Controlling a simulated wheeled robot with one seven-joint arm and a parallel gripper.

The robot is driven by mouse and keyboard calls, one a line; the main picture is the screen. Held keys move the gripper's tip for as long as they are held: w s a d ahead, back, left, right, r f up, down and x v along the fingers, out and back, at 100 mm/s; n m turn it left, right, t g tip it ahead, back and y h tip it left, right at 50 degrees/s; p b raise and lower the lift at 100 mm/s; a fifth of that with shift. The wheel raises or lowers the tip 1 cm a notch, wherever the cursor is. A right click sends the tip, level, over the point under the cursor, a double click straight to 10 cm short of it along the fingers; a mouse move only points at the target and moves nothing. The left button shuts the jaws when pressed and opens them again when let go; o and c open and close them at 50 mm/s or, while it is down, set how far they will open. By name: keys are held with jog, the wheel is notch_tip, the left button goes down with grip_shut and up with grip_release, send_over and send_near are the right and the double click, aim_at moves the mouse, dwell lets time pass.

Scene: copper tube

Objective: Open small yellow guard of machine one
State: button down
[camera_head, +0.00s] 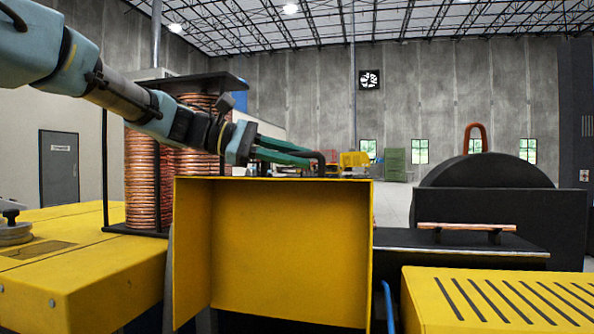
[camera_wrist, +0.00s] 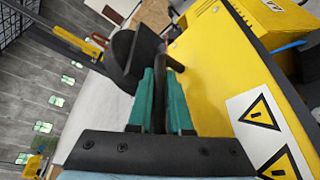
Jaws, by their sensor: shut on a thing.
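The small yellow guard (camera_head: 290,250) is in the middle of the head view, a boxy cover with a broad panel and a narrower side panel on the left. My gripper (camera_head: 314,157) is at its top edge, reaching in from the upper left. Its green fingers are shut on a dark handle (camera_head: 321,168) at the top of the guard. In the wrist view my gripper (camera_wrist: 160,82) has the dark bar of the handle between its two green fingers. A yellow panel (camera_wrist: 210,85) with warning triangles lies to the right of them.
Copper coils (camera_head: 144,180) stand in a dark frame behind the guard on the left. A yellow machine housing (camera_head: 85,270) is at the lower left. A slotted yellow cover (camera_head: 500,300) is at the lower right. A copper tube (camera_head: 466,227) lies over a dark bed at right.

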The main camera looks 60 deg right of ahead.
jog(key=shift+m+h, duration=0.5)
jog(key=shift+m, duration=0.3)
jog(key=a+b, duration=0.1)
jog(key=b, duration=0.1)
jog(key=s+a+f+b, duration=0.1)
jog(key=a+b, duration=0.1)
jog(key=b, duration=0.1)
jog(key=a+b, duration=0.2)
jog(key=shift+s+a+f+b, duration=0.2)
jog(key=shift+s+b, duration=0.15)
jog(key=shift+s+a+r+b, duration=0.1)
jog(key=shift+s+a+b, duration=0.15)
jog(key=shift+a+b, duration=0.55)
jog(key=c, duration=0.8)
grip_release()
jog(key=shift+m, duration=0.3)
jog(key=shift+c, duration=0.2)
jog(key=b+v, duration=0.1)
jog(key=v, duration=0.9)
jog(key=shift+w+a+b, duration=0.2)
jog(key=shift+w+b, duration=0.1)
jog(key=shift+w, duration=0.05)
